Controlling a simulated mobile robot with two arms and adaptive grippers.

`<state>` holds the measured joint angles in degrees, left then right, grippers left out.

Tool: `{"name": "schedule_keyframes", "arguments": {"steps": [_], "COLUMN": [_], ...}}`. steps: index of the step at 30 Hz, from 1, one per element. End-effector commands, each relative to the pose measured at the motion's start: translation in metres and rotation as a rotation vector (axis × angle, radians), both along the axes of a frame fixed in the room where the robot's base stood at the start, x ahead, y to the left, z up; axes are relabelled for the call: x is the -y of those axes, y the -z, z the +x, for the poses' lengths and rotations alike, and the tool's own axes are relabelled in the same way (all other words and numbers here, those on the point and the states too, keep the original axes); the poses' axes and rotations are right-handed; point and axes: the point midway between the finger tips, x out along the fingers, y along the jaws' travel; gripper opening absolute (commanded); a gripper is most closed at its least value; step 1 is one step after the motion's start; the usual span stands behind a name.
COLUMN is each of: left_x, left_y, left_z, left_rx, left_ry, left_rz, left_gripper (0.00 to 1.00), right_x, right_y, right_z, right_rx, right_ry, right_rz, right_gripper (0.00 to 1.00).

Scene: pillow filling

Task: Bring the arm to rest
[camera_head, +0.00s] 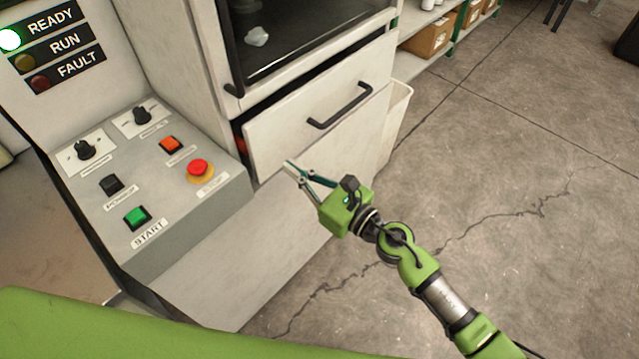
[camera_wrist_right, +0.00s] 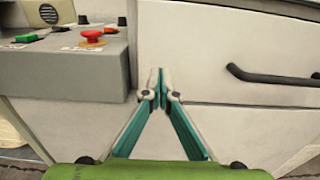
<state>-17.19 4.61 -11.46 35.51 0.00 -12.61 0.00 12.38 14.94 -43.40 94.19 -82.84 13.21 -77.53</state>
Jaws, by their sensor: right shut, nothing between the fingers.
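My right arm (camera_head: 440,292) comes in from the lower right in the head view, green with grey and black joints. Its gripper (camera_head: 289,165) is in front of the white drawer front, near the drawer's lower left corner. In the right wrist view the fingertips (camera_wrist_right: 160,72) meet, with nothing between them, and the white machine front is behind them. I cannot tell whether the tips touch the machine. My left gripper is not in view.
A control panel (camera_head: 222,199) with a red emergency button (camera_head: 199,168) and a green start button (camera_head: 137,217) stands left of the gripper. The drawer (camera_head: 290,140) has a black handle (camera_head: 340,106). The READY lamp (camera_head: 9,40) is lit. Concrete floor (camera_head: 520,180) at right is clear.

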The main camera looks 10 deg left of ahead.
Motion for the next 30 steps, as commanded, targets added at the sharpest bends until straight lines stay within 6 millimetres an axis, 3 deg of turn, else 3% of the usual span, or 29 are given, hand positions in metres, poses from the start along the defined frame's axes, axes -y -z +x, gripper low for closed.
{"name": "schedule_keyframes", "arguments": {"steps": [3, 9, 20, 23, 25, 30], "left_x": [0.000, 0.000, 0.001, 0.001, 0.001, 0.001], "left_y": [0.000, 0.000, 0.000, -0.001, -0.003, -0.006], "left_z": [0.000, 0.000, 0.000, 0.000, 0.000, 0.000], "left_rx": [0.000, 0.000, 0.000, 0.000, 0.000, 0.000], "left_ry": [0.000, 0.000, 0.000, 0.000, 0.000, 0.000], "left_rz": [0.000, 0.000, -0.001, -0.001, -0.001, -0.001], "left_gripper": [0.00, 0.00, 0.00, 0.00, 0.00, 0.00], "right_x": [0.022, 0.044, 0.055, 0.072, 0.093, 0.161], "right_y": [0.002, 0.002, 0.010, 0.039, 0.073, 0.182], "right_z": [-0.015, -0.030, -0.030, -0.015, -0.003, 0.007], "right_rx": [-0.004, -0.003, -0.048, -0.211, -0.392, -0.880], "right_ry": [0.001, 0.001, 0.020, 0.093, 0.182, 0.475], "right_rz": [-0.002, -0.001, 0.019, 0.101, 0.200, 0.523], "right_gripper": [0.00, 0.00, 0.00, 0.00, 0.00, 0.00]}}
